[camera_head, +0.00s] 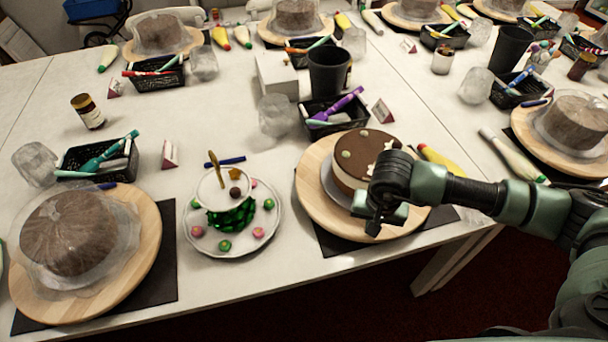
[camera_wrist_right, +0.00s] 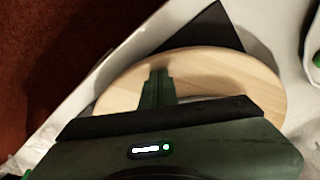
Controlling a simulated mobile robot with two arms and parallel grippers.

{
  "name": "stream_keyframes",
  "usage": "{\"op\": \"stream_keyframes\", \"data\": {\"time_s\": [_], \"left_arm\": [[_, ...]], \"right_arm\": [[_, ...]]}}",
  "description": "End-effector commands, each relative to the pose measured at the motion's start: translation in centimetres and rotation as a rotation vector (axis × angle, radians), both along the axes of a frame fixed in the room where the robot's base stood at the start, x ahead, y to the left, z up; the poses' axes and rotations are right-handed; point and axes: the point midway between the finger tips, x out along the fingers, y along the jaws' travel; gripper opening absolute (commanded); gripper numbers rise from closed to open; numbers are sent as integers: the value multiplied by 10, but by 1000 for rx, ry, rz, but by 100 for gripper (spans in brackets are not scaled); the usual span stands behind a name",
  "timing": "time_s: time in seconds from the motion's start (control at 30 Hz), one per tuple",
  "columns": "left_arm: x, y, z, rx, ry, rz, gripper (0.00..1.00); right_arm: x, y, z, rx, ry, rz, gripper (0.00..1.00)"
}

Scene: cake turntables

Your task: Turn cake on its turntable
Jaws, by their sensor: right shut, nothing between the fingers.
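The cake (camera_head: 354,157), brown on top with pale sides and small decorations, stands on a round wooden turntable (camera_head: 312,194) near the table's front edge. My right gripper (camera_head: 372,222) is at the turntable's front right part, beside the cake, and partly hides both. In the right wrist view the gripper's fingers (camera_wrist_right: 157,84) are together and empty over the wooden turntable (camera_wrist_right: 225,72). I cannot tell whether they touch the wood. The cake does not show in the wrist view. My left gripper is not in view.
A tiered plate stand (camera_head: 232,245) with small sweets is left of the turntable. Another turntable (camera_head: 145,258) with a covered cake is at far left. A black basket (camera_head: 340,108) with pens and a black cup (camera_head: 328,72) stand behind. A dark mat (camera_head: 335,243) lies under the turntable.

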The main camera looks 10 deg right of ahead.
Motion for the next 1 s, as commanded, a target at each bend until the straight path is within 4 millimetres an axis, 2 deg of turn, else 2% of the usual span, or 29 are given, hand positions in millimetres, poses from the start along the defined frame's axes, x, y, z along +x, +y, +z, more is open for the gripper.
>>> {"op": "stream_keyframes", "data": {"time_s": [0.1,0.33,0.73,1.0], "left_arm": [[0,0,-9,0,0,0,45],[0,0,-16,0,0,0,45],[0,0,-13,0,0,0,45],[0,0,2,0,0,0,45]], "right_arm": [[-4,-21,-3,-4,1,-5,0],[-9,-45,-2,-2,1,-1,0],[-10,-47,2,-1,0,0,0],[-9,-46,29,-1,-1,1,0]]}}
